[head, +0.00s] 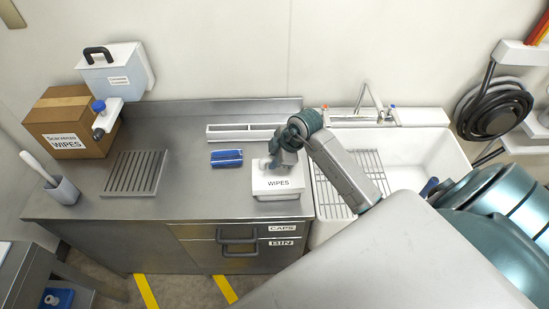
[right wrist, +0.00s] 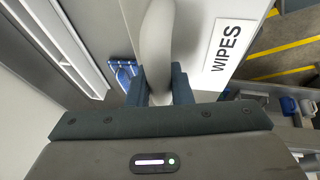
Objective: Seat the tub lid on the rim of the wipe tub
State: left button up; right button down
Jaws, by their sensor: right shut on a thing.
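The white tub lid (head: 259,181) is over the wipe tub (head: 283,197) on the steel counter, left of the sink. A WIPES label faces up near the front; it also shows in the right wrist view (right wrist: 226,45). My right gripper (head: 274,161) is above the lid, its fingers shut on the lid's pale grey upright handle (right wrist: 158,45). The lid looks level and lined up with the tub. Whether it touches the rim all round cannot be told, as the rim is mostly hidden under it. My left gripper is not in view.
A blue pack (head: 226,158) lies just left of the tub, with a white slotted tray (head: 242,132) behind. A grooved steel rack (head: 134,173), a carton (head: 62,118) and a cup with a brush (head: 63,192) stand further left. The sink (head: 425,157) is at the right.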

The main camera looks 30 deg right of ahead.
aim_at(288, 171)
jog(key=shift+f+b, duration=0.7)
jog(key=shift+f, duration=0.9)
jog(key=c, duration=1.2)
grip_release()
jog(key=b+v, duration=0.2)
jog(key=v, duration=0.7)
jog(key=shift+s+d+r, duration=0.15)
jog(key=shift+d+r, duration=0.05)
jog(key=shift+r, duration=0.05)
jog(key=shift+s+r+b, duration=0.25)
jog(key=shift+r+b, duration=0.05)
jog(key=shift+r, duration=0.25)
